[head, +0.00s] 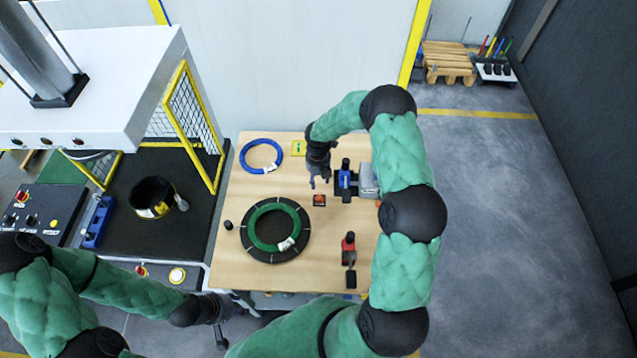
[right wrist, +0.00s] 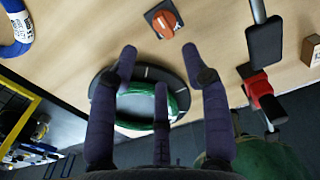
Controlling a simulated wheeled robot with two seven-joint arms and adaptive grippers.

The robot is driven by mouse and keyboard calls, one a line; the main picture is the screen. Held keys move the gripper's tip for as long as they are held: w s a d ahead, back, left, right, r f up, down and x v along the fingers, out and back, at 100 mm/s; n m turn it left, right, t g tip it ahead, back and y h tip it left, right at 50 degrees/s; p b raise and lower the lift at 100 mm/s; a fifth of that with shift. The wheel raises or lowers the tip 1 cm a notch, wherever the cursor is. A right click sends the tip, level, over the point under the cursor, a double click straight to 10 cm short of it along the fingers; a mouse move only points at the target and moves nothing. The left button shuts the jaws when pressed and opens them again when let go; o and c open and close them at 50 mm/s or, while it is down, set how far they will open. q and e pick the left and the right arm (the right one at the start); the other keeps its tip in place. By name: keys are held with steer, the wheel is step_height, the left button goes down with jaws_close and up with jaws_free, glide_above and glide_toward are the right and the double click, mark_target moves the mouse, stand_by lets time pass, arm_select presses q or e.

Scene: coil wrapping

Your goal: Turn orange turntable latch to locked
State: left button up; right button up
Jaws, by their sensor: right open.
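The orange latch (head: 319,200) is a small knob on a dark square plate on the wooden table. In the right wrist view the latch (right wrist: 165,24) lies just beyond my fingertips, its handle slanted. The turntable (head: 248,240) is a black disc to its lower left, with a green coil (head: 256,231) on it. My right gripper (head: 319,183) points down just above the latch in the head picture; in its wrist view the gripper (right wrist: 158,54) has its fingers spread and empty, apart from the latch. My left gripper (head: 221,338) is low at the table's front left; its fingers are unclear.
A blue coil (head: 261,156) lies at the back left of the table (head: 232,190). A blue clamp device (head: 345,180) stands right of the latch, and a red-handled clamp (head: 349,245) nearer the front right. A small black cylinder (head: 228,225) stands left of the turntable.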

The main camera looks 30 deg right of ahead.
mark_target(318, 196)
steer(key=f, duration=0.6)
steer(key=f+p, duration=0.1)
steer(key=f, duration=0.1)
steer(key=shift+s+a+f, duration=0.1)
steer(key=shift+s+f, duration=0.2)
steer(key=shift+f, duration=0.1)
steer(key=shift+w+f, duration=0.1)
steer(key=shift+f, duration=0.65)
jaws_close()
